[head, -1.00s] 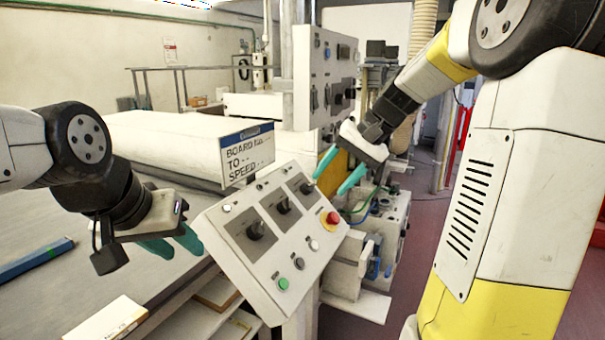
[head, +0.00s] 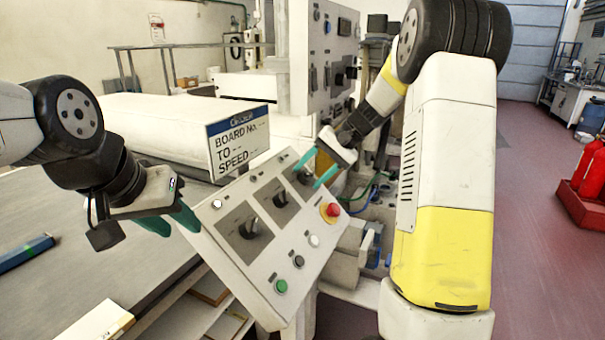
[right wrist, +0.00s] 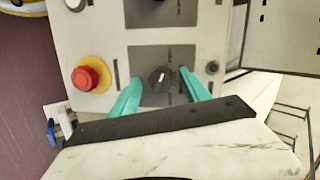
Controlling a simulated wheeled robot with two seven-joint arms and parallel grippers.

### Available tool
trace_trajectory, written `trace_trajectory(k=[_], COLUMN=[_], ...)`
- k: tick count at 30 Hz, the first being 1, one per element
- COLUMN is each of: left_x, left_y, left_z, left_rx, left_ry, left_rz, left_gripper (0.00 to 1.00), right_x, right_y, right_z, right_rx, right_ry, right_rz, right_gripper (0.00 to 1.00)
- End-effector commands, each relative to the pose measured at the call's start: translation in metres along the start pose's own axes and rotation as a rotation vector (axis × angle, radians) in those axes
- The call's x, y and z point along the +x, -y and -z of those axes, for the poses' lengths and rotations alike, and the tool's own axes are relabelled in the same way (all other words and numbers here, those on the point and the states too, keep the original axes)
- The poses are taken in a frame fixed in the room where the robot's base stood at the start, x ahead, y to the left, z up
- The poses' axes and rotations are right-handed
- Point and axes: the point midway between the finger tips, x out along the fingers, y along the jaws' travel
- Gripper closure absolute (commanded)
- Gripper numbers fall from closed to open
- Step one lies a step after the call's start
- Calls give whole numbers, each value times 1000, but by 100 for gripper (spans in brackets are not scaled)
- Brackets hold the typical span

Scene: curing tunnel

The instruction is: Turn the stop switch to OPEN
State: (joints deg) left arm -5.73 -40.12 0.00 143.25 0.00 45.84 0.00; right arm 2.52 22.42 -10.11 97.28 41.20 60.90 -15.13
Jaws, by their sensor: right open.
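The sloped control panel (head: 232,240) carries a row of three dark rotary knobs on grey plates. Their small labels cannot be read, so I cannot tell which is marked as the stop switch. My right gripper (head: 307,179) is open, its teal fingers on either side of the far-end knob (head: 304,176). The right wrist view shows this knob (right wrist: 158,79) between and just beyond the spread fingertips, without visible contact; its white pointer mark leans slightly right of up. My left gripper (head: 176,226) is open and empty beside the panel's left edge.
A red mushroom button (head: 332,210) on a yellow ring sits near the far-end knob, also in the right wrist view (right wrist: 86,79). A green button (head: 281,286) is lower. A "BOARD No." sign (head: 238,143) stands behind the panel. A cabinet (head: 322,60) rises behind.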

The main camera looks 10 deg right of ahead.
Motion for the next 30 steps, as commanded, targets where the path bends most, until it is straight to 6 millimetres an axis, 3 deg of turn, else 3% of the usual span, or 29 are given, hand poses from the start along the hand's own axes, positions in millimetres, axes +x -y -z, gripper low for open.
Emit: trace_trajectory(k=[8,17,30], left_x=[0,0,0], left_y=[0,0,0], left_z=[0,0,0], left_rx=[0,0,0], left_ry=[0,0,0], left_rz=[0,0,0], left_gripper=[62,62,62], right_x=[3,3,3], right_y=[0,0,0], right_z=[0,0,0], right_rx=[0,1,88], right_ry=[0,0,6], right_rz=[0,0,17], right_gripper=[45,100,100])
